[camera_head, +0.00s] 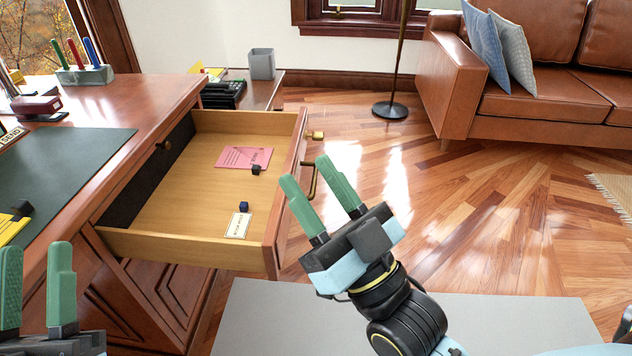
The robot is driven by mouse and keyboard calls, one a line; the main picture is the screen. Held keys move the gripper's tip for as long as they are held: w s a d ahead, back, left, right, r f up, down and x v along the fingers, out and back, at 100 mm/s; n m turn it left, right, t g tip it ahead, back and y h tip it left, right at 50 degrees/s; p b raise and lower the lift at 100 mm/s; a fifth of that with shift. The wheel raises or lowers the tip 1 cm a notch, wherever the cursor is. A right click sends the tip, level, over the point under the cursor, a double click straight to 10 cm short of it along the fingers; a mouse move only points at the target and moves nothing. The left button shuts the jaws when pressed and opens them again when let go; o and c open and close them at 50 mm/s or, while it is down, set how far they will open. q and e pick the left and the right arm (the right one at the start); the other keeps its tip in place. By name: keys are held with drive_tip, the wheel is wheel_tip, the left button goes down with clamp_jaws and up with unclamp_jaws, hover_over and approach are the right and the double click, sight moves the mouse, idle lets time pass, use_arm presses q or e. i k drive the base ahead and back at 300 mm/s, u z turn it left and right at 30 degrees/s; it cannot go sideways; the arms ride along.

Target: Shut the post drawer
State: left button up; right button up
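The post drawer (168,245) stands pulled out of the wooden desk (170,95). Inside it lie a pink paper (240,157), a small pale card (238,226) and two small dark cubes. A brass handle (311,183) is on the drawer's front panel, at the right. My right gripper (308,182) has its green fingers apart, close to the front panel and handle. Whether it touches the handle cannot be told. My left gripper (35,270) is at the lower left, fingers apart with nothing seen between them, near the desk's front.
A dark desk mat (60,165), a yellow item and a pen holder (84,74) are on the desk. A grey bin (262,64) stands behind the drawer. A floor lamp base (390,110) and leather sofa (540,105) are beyond. Floor right of the drawer is clear.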

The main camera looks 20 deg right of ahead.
sight(187, 219)
drive_tip(key=z, duration=1.15)
drive_tip(key=i, duration=0.55)
drive_tip(key=z, duration=0.5)
drive_tip(key=k, duration=0.65)
drive_tip(key=u, duration=1.15)
drive_tip(key=i, duration=0.5)
